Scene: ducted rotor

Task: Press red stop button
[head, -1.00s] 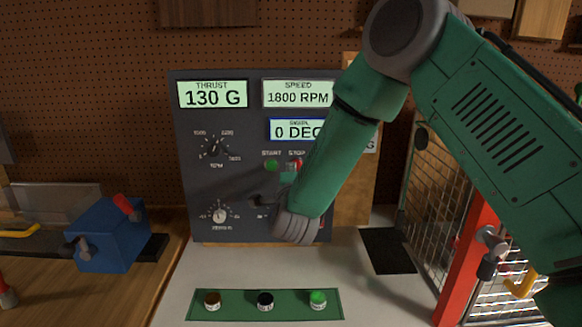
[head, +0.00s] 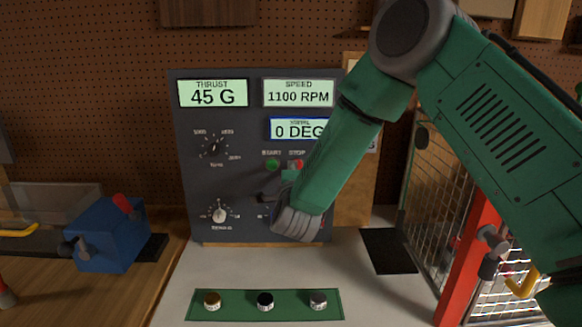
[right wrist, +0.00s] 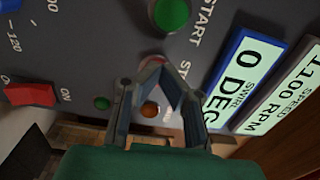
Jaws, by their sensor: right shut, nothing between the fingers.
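The red stop button (head: 299,164) sits on the dark control panel (head: 188,180), right of the green start button (head: 272,165). My right gripper (head: 290,176) is shut and empty just below and in front of the stop button, partly covering it. In the right wrist view the closed fingertips (right wrist: 156,76) overlap the stop button (right wrist: 153,61); I cannot tell whether they touch it. The green start button (right wrist: 171,14) is clear of the fingers. The displays read thrust 45 G, speed 1100 RPM (head: 297,97) and swirl 0 DEG. My left gripper is not in view.
A red switch (right wrist: 28,95) is on the panel. A blue box (head: 110,238) stands left, and a wire-mesh guard with a red post (head: 468,265) stands right.

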